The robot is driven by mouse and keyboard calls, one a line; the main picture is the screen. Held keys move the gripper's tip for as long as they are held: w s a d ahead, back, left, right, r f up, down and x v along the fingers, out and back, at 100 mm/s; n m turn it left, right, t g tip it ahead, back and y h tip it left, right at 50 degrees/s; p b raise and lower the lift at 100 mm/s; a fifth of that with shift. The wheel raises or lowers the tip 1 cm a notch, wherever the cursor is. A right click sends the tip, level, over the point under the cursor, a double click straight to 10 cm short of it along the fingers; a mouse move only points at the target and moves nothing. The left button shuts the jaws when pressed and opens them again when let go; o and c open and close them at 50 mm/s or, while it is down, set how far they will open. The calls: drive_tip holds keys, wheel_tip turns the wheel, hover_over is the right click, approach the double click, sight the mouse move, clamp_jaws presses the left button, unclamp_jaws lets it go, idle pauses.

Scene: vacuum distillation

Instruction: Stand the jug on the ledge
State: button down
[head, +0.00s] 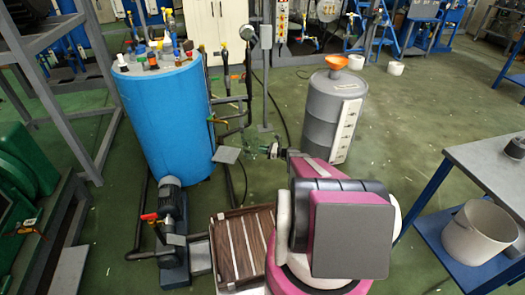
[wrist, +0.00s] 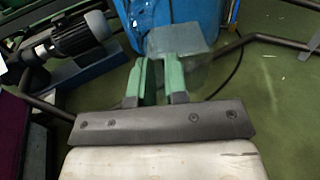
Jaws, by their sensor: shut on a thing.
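The jug (head: 260,146) looks like a clear, faintly green see-through vessel at my gripper's tip in the head view. My gripper (head: 281,152) is shut on it and holds it out beyond the pink arm. The ledge seems to be the small flat grey plate (head: 227,155) by the blue tank, just left of the jug; a gap of floor shows between them in the picture. In the wrist view, the green fingers of my gripper (wrist: 160,78) point toward the blue tank. A greyish see-through shape lies beyond them; jug and plate are hard to tell apart there.
The blue tank (head: 165,110) carries several fittings on top. A grey drum (head: 330,115) with an orange funnel stands behind right. Pipes and a thin grey post (head: 265,75) rise close to the jug. A motor pump (head: 172,205) sits at lower left. Floor right of the drum is clear.

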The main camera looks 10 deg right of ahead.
sight(249, 149)
drive_tip(key=shift+f+x, duration=0.25)
drive_tip(key=shift+x, duration=1.15)
drive_tip(key=shift+f+x, duration=0.2)
drive_tip(key=shift+x, duration=1.2)
drive_tip(key=shift+f+x, duration=0.25)
drive_tip(key=shift+x, duration=1.1)
drive_tip(key=x, duration=0.6)
drive_tip(key=shift+w+a+f, duration=0.2)
drive_tip(key=shift+a+f, duration=0.1)
drive_tip(key=shift+f, duration=0.45)
drive_tip(key=c, duration=1.1)
unclamp_jaws()
drive_tip(key=shift+o, duration=0.2)
